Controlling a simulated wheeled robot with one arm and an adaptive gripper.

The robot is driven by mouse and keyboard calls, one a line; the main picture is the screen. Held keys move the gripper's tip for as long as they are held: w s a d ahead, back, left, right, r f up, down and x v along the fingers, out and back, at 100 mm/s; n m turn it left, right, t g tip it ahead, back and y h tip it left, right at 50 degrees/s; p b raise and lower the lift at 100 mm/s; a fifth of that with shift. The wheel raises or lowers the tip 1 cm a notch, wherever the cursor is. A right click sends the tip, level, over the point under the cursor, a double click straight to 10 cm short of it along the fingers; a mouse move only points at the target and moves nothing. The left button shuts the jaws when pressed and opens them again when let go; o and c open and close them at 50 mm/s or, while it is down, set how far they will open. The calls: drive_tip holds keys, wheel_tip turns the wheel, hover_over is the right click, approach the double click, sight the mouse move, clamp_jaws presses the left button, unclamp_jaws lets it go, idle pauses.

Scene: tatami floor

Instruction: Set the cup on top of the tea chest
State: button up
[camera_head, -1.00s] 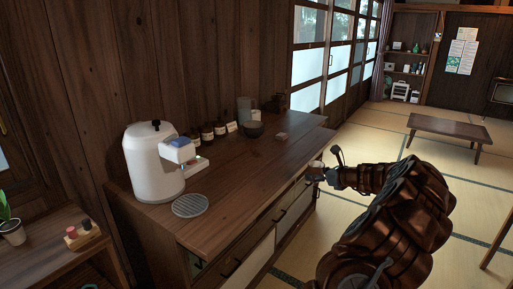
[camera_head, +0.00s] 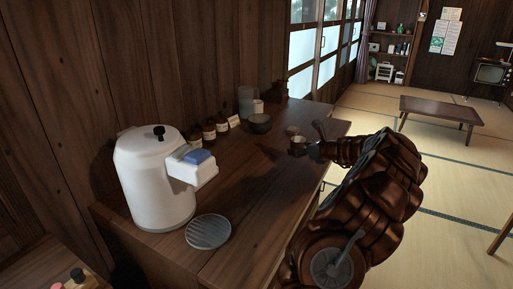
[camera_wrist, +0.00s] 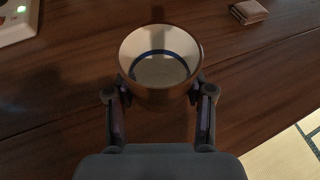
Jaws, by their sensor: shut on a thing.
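The cup (camera_wrist: 160,68) is pale inside with a blue ring, upright between my fingers in the wrist view. My gripper (camera_wrist: 160,98) is shut on it, one finger at each side. In the head view the cup (camera_head: 298,142) shows small at the tip of my gripper (camera_head: 307,147). It is over the right part of the wooden tea chest's top (camera_head: 262,175). Whether the cup's base touches the top is hidden.
A white hot-water pot (camera_head: 150,185) and a round metal grate (camera_head: 208,232) stand at the near left. Several brown jars (camera_head: 209,132), a dark bowl (camera_head: 260,124) and a glass vessel (camera_head: 246,100) line the wall.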

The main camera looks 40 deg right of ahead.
drive_tip(key=b, duration=0.2)
hover_over(258, 169)
drive_tip(key=shift+d+f, duration=0.1)
drive_tip(key=shift+f, duration=2.35)
drive_tip(key=shift+f, duration=0.1)
drive_tip(key=o, duration=1.2)
drive_tip(key=shift+o, duration=0.2)
drive_tip(key=shift+s+r, duration=0.2)
drive_tip(key=shift+r, duration=0.05)
drive_tip(key=v, duration=1.1)
drive_tip(key=shift+p, duration=0.35)
drive_tip(key=shift+s+r, duration=0.1)
drive_tip(key=shift+s, duration=0.05)
